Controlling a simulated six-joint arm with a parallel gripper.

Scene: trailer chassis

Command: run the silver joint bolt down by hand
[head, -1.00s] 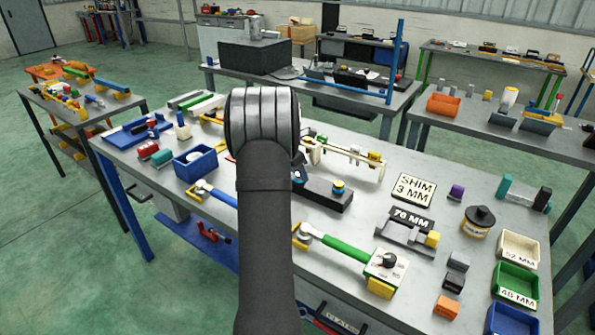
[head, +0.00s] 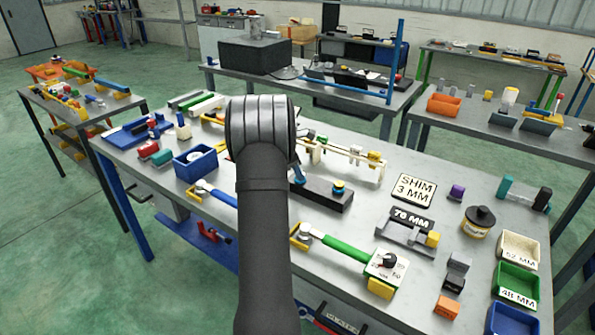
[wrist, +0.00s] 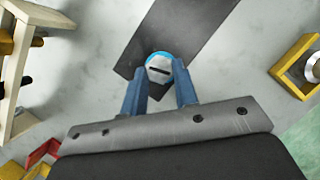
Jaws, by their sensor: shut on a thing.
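The silver joint bolt (wrist: 158,70) shows in the wrist view as a round pale head with a dark slot and a bright blue edge at its far side. My gripper (wrist: 160,80) is shut on it, with one blue finger on each side. The dark chassis bar (wrist: 188,32) lies beyond and below the bolt. In the head view the black bar (head: 322,198) carries a yellow-topped knob (head: 338,187) near its right end. A blue finger of my gripper (head: 298,173) shows there at the bar's left end. My arm hides the bolt in that view, and its seating depth cannot be told.
A cream rail frame (head: 345,158) stands behind the bar. A blue bin (head: 195,167) stands left. The 76 mm gauge (head: 408,235) and shim sign (head: 413,189) are right.

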